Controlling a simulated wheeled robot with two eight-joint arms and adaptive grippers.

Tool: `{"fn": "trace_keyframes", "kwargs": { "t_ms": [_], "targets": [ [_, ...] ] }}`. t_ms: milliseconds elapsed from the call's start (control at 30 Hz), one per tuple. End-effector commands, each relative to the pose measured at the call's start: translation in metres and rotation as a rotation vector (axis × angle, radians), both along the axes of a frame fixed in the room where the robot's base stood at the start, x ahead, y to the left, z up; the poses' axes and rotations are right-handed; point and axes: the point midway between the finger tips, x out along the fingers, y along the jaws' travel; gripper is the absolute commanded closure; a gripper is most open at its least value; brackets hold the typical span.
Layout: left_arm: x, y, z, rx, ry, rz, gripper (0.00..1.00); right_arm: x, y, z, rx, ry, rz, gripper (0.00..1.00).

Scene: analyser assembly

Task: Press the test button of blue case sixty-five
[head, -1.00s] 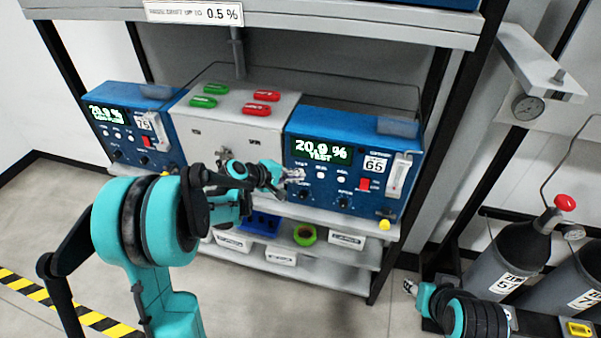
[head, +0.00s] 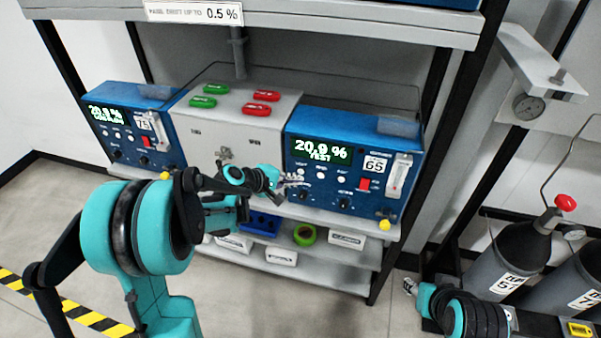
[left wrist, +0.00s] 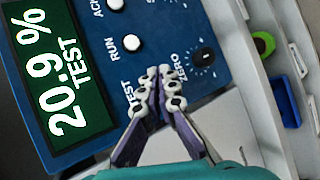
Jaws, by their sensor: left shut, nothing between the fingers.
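The blue case sixty-five (head: 330,185) stands on the shelf right of the white box. Its green screen (head: 321,151) reads 20.9 % and TEST, and a 65 label (head: 375,165) is on its front. My left gripper (head: 298,181) is shut and empty, just in front of the case's lower left. In the left wrist view its fingertips (left wrist: 160,90) are over the panel between the TEST lettering and the ZERO knob (left wrist: 204,57). The TEST button is hidden behind the fingers there; I cannot tell whether they touch it. The RUN button (left wrist: 131,42) shows clear. My right gripper (head: 409,286) is low at the right.
Blue case 75 (head: 128,105) stands at the left. The white box (head: 232,130) between the cases carries red and green pieces. A lower shelf holds a blue bin (head: 264,223) and green tape (head: 304,234). Gas cylinders (head: 521,250) stand at the right.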

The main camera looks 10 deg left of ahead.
Motion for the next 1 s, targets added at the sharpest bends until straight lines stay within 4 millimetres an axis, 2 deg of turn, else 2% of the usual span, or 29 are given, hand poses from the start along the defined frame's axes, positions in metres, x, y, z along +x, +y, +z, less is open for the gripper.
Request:
{"fn": "trace_keyframes", "kwargs": {
  "t_ms": [500,1000],
  "targets": [
    [-0.046,0.002,0.0,0.0,0.0,0.0,1.0,0.0,0.0,-0.001,0.0,0.0,0.0,0.6],
    [-0.048,0.002,0.0,0.0,0.0,0.0,1.0,0.0,0.0,-0.001,0.0,0.0,0.0,0.6]
  ]
}}
